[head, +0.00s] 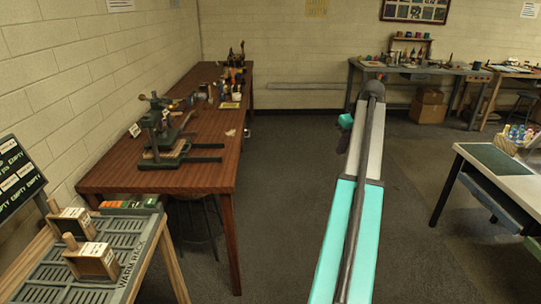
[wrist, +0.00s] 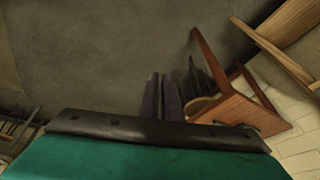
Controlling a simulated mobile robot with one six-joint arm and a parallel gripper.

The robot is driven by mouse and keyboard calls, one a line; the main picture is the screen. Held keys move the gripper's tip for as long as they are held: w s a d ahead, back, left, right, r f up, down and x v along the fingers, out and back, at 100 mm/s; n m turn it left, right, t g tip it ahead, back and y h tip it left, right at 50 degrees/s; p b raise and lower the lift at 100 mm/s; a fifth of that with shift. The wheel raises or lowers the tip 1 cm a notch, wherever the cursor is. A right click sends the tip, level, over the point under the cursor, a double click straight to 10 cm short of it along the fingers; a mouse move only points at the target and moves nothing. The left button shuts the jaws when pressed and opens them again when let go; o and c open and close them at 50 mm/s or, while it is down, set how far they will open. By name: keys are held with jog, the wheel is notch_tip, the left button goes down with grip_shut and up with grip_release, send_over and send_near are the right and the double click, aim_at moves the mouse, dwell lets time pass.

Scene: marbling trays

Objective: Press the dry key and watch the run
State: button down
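A rack marked "WARM RACK" (head: 128,234) stands at the lower left of the head view. At its back edge is a small strip with an orange patch (head: 110,204) and a green patch (head: 136,203); no lettering on them is readable, so I cannot tell whether either is the dry key. A dark board (head: 16,178) with green text, including "EMPTY", stands at the left edge. My arm reaches forward over the floor, away from the rack. My gripper (wrist: 161,97) shows in the wrist view with its two dark fingers together, nothing visible between them.
Two labelled wooden blocks (head: 93,262) (head: 72,222) with handles stand on the rack. A brown table (head: 200,150) carries a press (head: 160,125) and jars. A white-topped table (head: 515,175) is at right. The floor between (head: 270,200) is open. A stool (head: 190,215) sits under the brown table.

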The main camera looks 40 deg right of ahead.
jog(key=w+a+f+g+y, duration=0.1)
jog(key=w+a+f, duration=0.4)
jog(key=a+f, duration=0.4)
jog(key=w+a+f+g+y, duration=0.1)
jog(key=w+a+f, duration=0.55)
jog(key=f, duration=0.55)
jog(key=a+f+n+g, duration=0.1)
jog(key=a+f+g, duration=0.1)
jog(key=a+f, duration=1.8)
jog(key=s+a+f+g, duration=0.1)
jog(key=s+a+f, duration=0.25)
jog(key=a, duration=0.35)
jog(key=s+a+f+n+g, duration=0.1)
jog(key=s+a+f, duration=0.25)
jog(key=a, duration=0.25)
jog(key=s+a+f+g, duration=0.1)
jog(key=s+a+f, duration=0.25)
jog(key=a, duration=0.35)
jog(key=s+a+f+g, duration=0.1)
jog(key=s+a+f, duration=0.1)
jog(key=s, duration=0.3)
jog(key=s+a+f+n+g+h, duration=0.1)
jog(key=s+a+f, duration=0.2)
jog(key=s+a, duration=0.2)
jog(key=s+a+f+n, duration=0.1)
jog(key=s+a+f, duration=0.2)
jog(key=s, duration=0.4)
jog(key=shift+s+a+f+g, duration=0.25)
jog(key=shift+a+g, duration=0.15)
jog(key=shift+a, duration=0.35)
